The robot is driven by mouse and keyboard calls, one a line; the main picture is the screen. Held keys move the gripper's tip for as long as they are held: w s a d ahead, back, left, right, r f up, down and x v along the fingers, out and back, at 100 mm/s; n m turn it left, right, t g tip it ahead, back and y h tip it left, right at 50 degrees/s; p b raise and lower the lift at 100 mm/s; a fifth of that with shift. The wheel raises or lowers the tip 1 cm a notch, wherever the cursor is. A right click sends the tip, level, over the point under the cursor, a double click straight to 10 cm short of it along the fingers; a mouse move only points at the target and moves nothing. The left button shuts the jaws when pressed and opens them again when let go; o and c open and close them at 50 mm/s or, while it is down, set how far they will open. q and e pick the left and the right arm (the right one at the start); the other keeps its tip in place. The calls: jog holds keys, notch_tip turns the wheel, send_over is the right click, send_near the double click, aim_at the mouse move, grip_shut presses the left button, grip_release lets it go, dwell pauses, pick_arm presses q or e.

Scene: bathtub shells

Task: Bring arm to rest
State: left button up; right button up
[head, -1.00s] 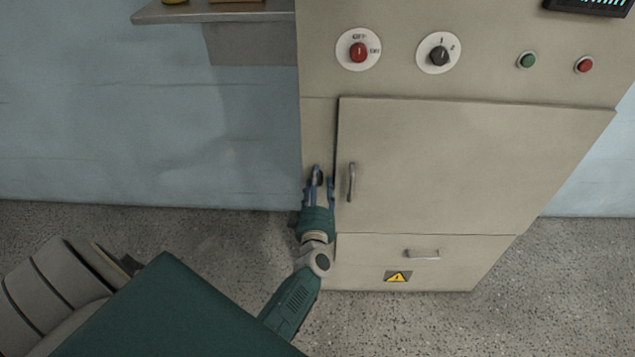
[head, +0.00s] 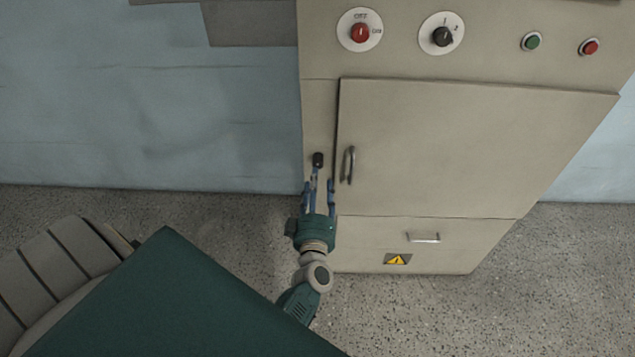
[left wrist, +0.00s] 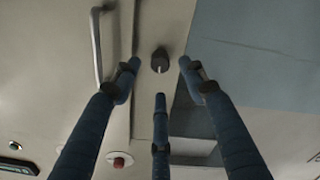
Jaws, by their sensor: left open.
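My left gripper (head: 318,190) is open, with its blue fingers pointing up toward the cabinet. It is in front of the narrow strip left of the cabinet door (head: 470,150). A small dark knob (head: 318,160) on that strip is just beyond the fingertips in the head view. In the left wrist view the spread fingers (left wrist: 160,80) surround the view of the knob (left wrist: 160,60), with no finger seen closed on it. The door handle (head: 349,165) is right of the gripper. The door looks shut. My right gripper is not in view.
The beige cabinet (head: 318,120) carries a red switch (head: 360,33), a dark selector (head: 442,37), a green button (head: 532,41) and a red button (head: 589,47). A drawer handle (head: 424,238) is low on the front. Speckled floor (head: 230,240) is clear left of the cabinet.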

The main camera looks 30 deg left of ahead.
pick_arm(q)
jog(key=s+d+f+m+g+h, duration=0.25)
jog(key=s+d+f, duration=0.2)
jog(key=f, duration=0.45)
jog(key=s+d+f+m+g+h, duration=0.1)
jog(key=s+d+f+m+h, duration=0.3)
jog(key=f, duration=0.5)
jog(key=s+d+f+m+g+h, duration=0.1)
jog(key=s+d+f+m+h, duration=0.2)
jog(key=d+f, duration=0.45)
jog(key=s+f+m+g, duration=0.4)
jog(key=s+f+g, duration=0.1)
jog(key=s+f, duration=0.9)
jog(key=s+a+f+m+g, duration=0.1)
jog(key=s+a+f+g, duration=0.1)
jog(key=s, duration=0.8)
jog(key=s+a+f+m+g, duration=0.2)
jog(key=s+a+f+g, duration=0.1)
jog(key=s, duration=0.8)
jog(key=shift+a, duration=0.2)
jog(key=shift+s, duration=0.1)
